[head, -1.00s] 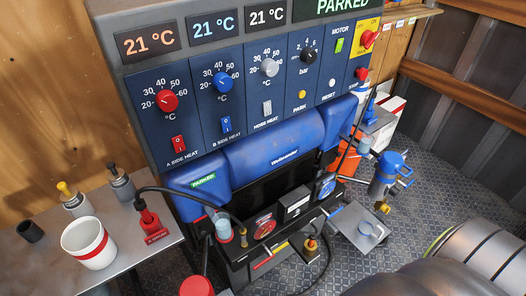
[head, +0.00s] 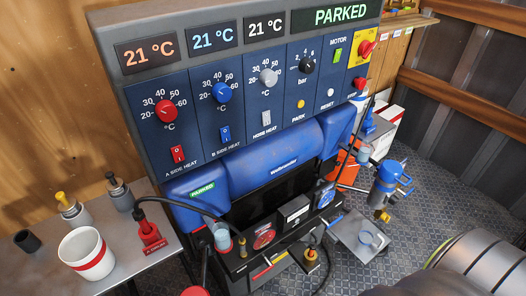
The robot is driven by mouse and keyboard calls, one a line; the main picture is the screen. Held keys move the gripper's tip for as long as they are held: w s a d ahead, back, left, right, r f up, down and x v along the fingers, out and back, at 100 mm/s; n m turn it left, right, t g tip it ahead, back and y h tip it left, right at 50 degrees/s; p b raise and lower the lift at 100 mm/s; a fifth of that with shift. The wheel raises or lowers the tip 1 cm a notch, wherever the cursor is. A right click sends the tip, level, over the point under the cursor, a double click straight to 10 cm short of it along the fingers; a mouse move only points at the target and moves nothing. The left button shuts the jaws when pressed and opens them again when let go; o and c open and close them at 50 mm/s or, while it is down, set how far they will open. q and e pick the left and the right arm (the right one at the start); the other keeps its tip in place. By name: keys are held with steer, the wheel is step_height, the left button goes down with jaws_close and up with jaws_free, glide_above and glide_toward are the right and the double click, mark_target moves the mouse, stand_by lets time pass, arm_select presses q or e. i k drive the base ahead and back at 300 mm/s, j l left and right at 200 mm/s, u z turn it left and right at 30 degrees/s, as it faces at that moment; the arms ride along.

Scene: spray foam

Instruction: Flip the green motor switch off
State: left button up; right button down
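The green motor switch (head: 338,55) is a small upright green rocker below the MOTOR label. It sits near the right end of the blue control panel (head: 245,125). Its face is bright green; I cannot tell from its tilt which way it is set. Nothing covers it. Neither of my grippers shows in the head view.
A red knob (head: 366,48) on a yellow plate is close right of the switch. The black bar knob (head: 306,64) is to its left and the white RESET button (head: 330,92) below. A grey table (head: 125,262) with a cup (head: 87,252) stands at left.

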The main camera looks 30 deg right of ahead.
mark_target(336, 57)
steer(key=z, duration=1.4)
